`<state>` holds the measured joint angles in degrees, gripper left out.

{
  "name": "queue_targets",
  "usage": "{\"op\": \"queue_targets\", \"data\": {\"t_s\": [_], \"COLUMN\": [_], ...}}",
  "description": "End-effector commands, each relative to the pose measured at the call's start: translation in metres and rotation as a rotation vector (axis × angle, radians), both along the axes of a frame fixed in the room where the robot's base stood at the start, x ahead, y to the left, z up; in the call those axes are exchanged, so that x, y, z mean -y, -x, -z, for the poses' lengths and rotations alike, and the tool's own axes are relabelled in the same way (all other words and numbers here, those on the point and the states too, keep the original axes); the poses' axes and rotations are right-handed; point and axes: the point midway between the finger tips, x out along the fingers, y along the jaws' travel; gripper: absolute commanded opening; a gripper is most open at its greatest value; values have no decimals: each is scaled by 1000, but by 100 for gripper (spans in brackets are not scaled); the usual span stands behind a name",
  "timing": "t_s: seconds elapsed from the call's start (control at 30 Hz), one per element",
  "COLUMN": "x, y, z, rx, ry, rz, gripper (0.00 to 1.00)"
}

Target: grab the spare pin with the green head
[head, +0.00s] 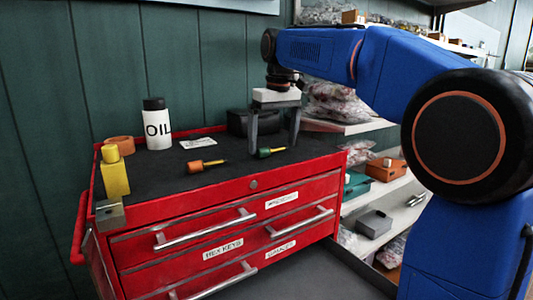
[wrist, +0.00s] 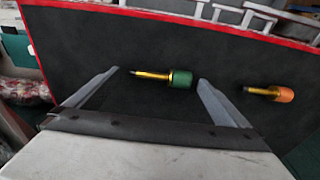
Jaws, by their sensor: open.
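The green-headed pin (head: 269,152) lies on the dark top of the red tool chest, with its brass shaft pointing right in the head view. In the wrist view its green head (wrist: 180,79) and brass shaft lie across the space ahead of my fingers, apart from both. My gripper (head: 273,144) points down above the chest top, open and empty, with its fingers on either side of the pin's place. The wrist view shows both fingertips (wrist: 158,76). An orange-headed pin (head: 205,166) lies to the left in the head view; it shows at right in the wrist view (wrist: 270,93).
On the red tool chest (head: 225,205) stand a white oil bottle (head: 157,128), a yellow bottle (head: 114,172) and an orange tape roll (head: 120,145). A black case (head: 250,121) sits behind my gripper. Shelves with bags stand at right.

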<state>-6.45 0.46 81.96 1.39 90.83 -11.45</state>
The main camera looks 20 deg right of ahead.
Motion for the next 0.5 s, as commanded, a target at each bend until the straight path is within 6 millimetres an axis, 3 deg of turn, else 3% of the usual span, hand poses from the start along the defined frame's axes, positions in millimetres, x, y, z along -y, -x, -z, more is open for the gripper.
{"op": "queue_targets", "data": {"t_s": [0.3, 0.5], "x": [0, 0], "y": [-1, -1], "z": [6, 6], "rx": [1, 1], "ry": [0, 0], "rz": [0, 0], "gripper": [100, 57]}}
